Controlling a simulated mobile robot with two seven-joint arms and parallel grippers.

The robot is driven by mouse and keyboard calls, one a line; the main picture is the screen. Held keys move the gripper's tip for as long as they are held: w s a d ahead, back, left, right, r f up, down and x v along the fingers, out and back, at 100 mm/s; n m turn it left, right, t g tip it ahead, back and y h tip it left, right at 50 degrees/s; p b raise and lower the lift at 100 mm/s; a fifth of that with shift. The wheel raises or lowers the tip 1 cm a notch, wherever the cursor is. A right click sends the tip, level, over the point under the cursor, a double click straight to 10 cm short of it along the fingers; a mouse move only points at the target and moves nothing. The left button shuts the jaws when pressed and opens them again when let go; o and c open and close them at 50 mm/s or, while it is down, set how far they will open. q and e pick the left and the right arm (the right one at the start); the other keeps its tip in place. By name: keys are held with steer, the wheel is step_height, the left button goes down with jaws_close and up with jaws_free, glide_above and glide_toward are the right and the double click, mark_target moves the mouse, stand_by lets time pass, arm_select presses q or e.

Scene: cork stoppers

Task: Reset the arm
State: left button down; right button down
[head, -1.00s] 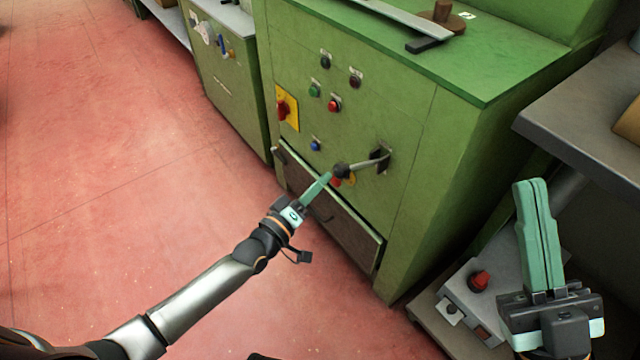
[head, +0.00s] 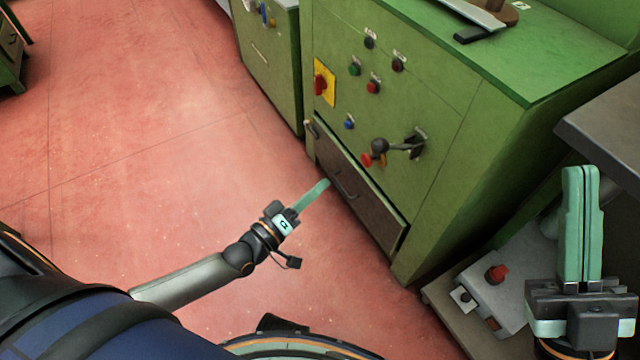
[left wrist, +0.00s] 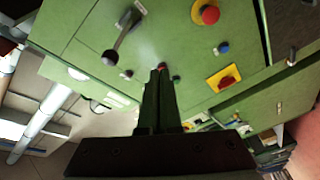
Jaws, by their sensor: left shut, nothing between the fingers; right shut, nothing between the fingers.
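My left gripper (head: 314,194) is shut and empty over the red floor, left of the drawer front of the green machine (head: 455,190) and apart from it. In the left wrist view, its shut fingers (left wrist: 160,85) point at the machine's panel. My right gripper (head: 580,175) is shut and empty at the right of the head view, pointing up. A black-knobbed lever (head: 382,146) sticks out of the panel, and it also shows in the left wrist view (left wrist: 112,55). Neither gripper touches it.
The panel has a red switch on a yellow plate (head: 323,84) and several coloured buttons. A drawer (head: 358,190) sits below. A grey control box with a red button (head: 496,274) is near my right gripper. A grey table (head: 610,130) stands at right. The red floor (head: 150,150) is clear.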

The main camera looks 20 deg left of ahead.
stand_by(0.7)
